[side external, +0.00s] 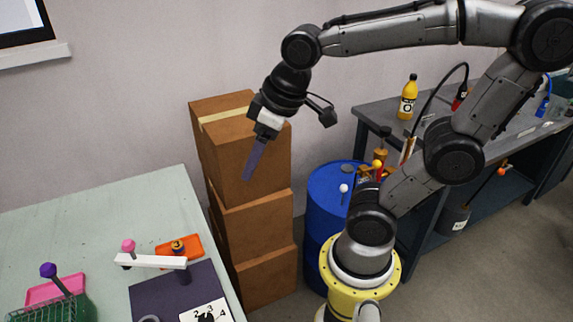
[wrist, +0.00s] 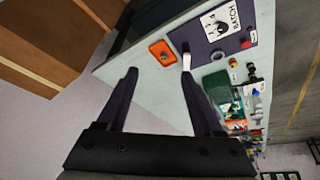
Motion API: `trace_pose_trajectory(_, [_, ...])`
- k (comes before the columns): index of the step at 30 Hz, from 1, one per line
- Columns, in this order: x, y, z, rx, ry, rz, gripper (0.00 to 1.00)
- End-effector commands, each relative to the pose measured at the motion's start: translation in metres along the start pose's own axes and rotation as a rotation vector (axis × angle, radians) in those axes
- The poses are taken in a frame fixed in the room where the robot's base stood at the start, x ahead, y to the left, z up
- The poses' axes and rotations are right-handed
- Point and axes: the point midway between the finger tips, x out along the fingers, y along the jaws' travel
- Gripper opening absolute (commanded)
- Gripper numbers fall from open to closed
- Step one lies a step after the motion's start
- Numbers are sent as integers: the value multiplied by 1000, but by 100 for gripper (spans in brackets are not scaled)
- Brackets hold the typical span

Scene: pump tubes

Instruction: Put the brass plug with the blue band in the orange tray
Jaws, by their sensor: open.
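The orange tray (side external: 195,244) lies on the pale green table, behind a white bar. A small brass-coloured plug (side external: 178,246) with a dark, bluish band shows inside the tray's outline; the band is too small to tell surely. In the wrist view the orange tray (wrist: 154,47) is ahead of the fingers, with the small plug (wrist: 165,56) near its middle. My gripper (side external: 251,172) is high above and to the right of the tray, pointing down, beyond the table edge. In the wrist view my gripper (wrist: 158,73) is open, with nothing between its fingers.
A white bar (side external: 150,261) with a pink knob stands at the dark mat (side external: 150,293), close to the tray. A green basket (side external: 50,307), a pink tray (side external: 45,290) and a purple-knobbed piece (side external: 48,270) are at left. Stacked boxes (side external: 250,220) stand beside the table.

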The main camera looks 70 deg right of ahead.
Motion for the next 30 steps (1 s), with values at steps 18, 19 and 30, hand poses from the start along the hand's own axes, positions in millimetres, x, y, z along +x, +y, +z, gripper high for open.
trace_pose_trajectory(18, [-13, -2, 58, 105, 98, 12, 68])
trace_pose_trajectory(19, [-13, -2, 58, 104, 98, 12, 68])
trace_pose_trajectory(30, [-13, -2, 58, 104, 98, 12, 68])
